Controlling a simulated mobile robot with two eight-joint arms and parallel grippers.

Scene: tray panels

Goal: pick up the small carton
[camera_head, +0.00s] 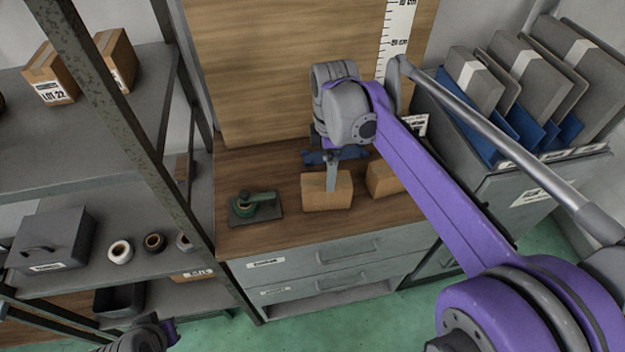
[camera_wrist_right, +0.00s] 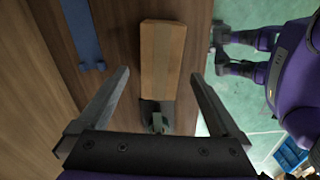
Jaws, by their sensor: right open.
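A small brown carton (camera_head: 327,196) lies on the wooden bench top, and it also shows in the right wrist view (camera_wrist_right: 162,58). My right gripper (camera_head: 331,186) is above it, with a finger overlapping it in the head view. In the right wrist view my right gripper (camera_wrist_right: 160,75) is open, with the carton between and beyond its fingertips. I cannot tell the height gap. A second brown carton (camera_head: 381,179) sits to the right, partly hidden by my arm. My left arm's end (camera_head: 148,338) shows at the lower left; its jaw state is unclear.
A green tool on a dark plate (camera_head: 243,211) lies left of the carton. A blue object (camera_head: 318,158) lies behind it, also in the wrist view (camera_wrist_right: 86,35). A shelf rack (camera_head: 128,115) stands left, a grey bin with panels (camera_head: 535,185) right.

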